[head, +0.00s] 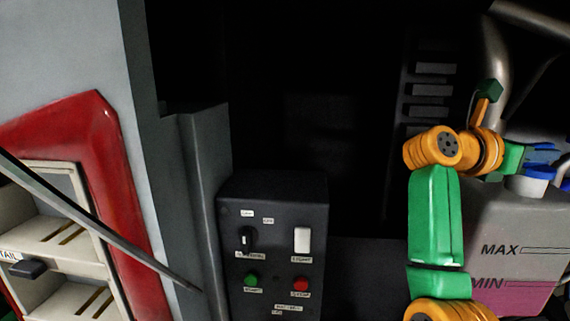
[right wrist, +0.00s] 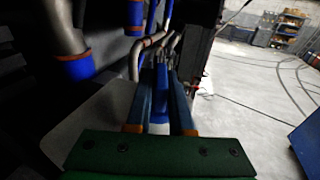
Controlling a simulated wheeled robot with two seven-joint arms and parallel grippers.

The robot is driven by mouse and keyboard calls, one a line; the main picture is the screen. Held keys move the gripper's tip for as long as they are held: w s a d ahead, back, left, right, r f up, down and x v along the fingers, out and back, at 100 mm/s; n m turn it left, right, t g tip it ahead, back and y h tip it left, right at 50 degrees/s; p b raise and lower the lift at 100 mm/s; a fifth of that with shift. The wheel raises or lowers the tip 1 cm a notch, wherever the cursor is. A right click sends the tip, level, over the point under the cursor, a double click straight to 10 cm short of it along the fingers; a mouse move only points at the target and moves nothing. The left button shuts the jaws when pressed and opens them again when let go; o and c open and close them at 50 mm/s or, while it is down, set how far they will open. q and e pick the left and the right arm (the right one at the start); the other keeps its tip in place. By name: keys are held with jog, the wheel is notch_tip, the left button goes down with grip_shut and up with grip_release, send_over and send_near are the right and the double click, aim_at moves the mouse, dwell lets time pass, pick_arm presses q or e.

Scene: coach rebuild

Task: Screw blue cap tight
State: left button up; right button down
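The blue cap (head: 540,172) sits on a pale round neck (head: 526,186) on top of the translucent tank (head: 490,235), at the right of the head view. My right gripper (head: 543,153) points right, with its dark blue fingers level just above the cap in that view. In the right wrist view the two fingers (right wrist: 160,85) stand apart, and a brighter blue and white shape shows in the gap between them. I cannot tell whether the fingers touch the cap. My left gripper is not in view.
A dark control box (head: 271,250) with a switch and green and red buttons stands at the middle bottom. Metal pipes (head: 490,60) rise behind my right gripper. A red-framed shelf (head: 110,150) is at the left. Pipes with blue sleeves (right wrist: 80,68) crowd the wrist view's left.

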jog(key=c, duration=0.7)
grip_release()
jog(key=shift+w, duration=0.1)
jog(key=shift+c, duration=0.2)
jog(key=shift+o, duration=0.3)
jog(key=o, duration=0.3)
jog(key=shift+o, duration=0.2)
jog(key=v, duration=1)
